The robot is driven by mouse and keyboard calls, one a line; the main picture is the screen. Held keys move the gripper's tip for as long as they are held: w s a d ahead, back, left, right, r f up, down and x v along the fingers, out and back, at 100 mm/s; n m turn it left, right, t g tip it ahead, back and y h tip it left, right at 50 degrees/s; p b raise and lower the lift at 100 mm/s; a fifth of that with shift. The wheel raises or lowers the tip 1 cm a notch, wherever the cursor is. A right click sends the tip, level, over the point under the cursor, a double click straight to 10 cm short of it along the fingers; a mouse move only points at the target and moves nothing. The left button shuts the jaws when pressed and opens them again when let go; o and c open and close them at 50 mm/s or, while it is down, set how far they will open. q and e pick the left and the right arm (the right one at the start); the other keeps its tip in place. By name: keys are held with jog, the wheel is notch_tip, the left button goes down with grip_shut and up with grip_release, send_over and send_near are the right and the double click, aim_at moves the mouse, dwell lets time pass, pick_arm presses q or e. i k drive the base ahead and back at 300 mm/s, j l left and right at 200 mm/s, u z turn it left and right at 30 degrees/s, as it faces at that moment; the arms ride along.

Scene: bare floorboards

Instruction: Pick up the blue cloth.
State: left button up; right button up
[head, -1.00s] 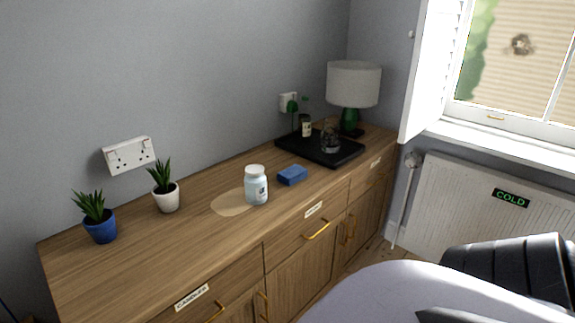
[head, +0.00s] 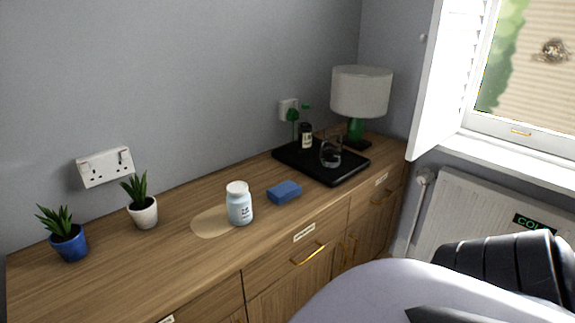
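The blue cloth (head: 284,192) is a small folded block lying on the wooden sideboard top, right of a white-capped jar and in front of the black tray. It is uncovered and nothing touches it. Part of my own body, a pale rounded shell with a black ribbed section, fills the lower right of the head view. No gripper fingers can be made out, so I cannot see either gripper.
The black tray (head: 343,175) holds a bottle (head: 306,138) and a glass (head: 331,152). A lamp (head: 360,92) stands behind. Two potted plants (head: 68,241) (head: 142,212) stand left.

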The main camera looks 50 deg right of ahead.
aim_at(280, 193)
jog(key=l, duration=0.5)
jog(key=k+l, duration=0.1)
jog(key=l, duration=0.95)
jog(key=k+u, duration=0.05)
